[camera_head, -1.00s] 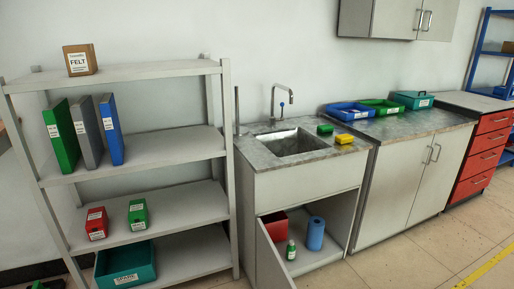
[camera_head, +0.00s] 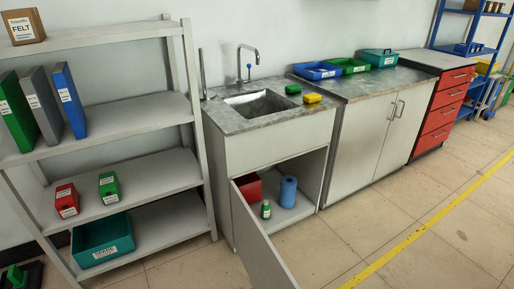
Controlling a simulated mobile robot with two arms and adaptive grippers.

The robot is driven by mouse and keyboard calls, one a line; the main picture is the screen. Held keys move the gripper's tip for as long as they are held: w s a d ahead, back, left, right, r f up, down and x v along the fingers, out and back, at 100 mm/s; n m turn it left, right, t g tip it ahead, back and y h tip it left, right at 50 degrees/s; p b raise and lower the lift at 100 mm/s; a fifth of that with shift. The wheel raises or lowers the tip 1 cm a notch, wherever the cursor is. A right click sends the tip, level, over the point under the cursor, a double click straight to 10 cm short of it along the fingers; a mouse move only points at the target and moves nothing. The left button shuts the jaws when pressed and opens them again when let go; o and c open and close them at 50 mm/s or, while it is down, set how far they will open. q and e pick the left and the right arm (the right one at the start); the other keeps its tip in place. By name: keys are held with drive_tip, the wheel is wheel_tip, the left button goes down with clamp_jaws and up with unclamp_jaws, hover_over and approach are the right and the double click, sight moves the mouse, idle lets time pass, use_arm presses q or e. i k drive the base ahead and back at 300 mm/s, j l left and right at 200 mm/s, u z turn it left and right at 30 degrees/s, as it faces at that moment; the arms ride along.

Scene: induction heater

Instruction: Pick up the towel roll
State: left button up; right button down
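The towel roll (camera_head: 288,191) is a blue upright cylinder. It stands on the floor of the open cabinet under the sink, toward the right side. A small green bottle (camera_head: 266,210) with a white label stands in front of it to the left. A red box (camera_head: 248,187) is behind the bottle at the left of the cabinet. Neither of my grippers is in the view.
The cabinet door (camera_head: 262,240) hangs open toward me on the left of the opening. A shelf rack (camera_head: 150,109) with binders and bins stands to the left. A closed cabinet (camera_head: 372,140) stands to the right. The tiled floor in front is clear.

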sight(288, 192)
drive_tip(key=i+l+u, duration=0.15)
drive_tip(key=l, duration=0.25)
drive_tip(key=i+l+u, duration=0.1)
drive_tip(key=l, duration=0.35)
drive_tip(key=i+l+u, duration=0.15)
drive_tip(key=l, duration=0.3)
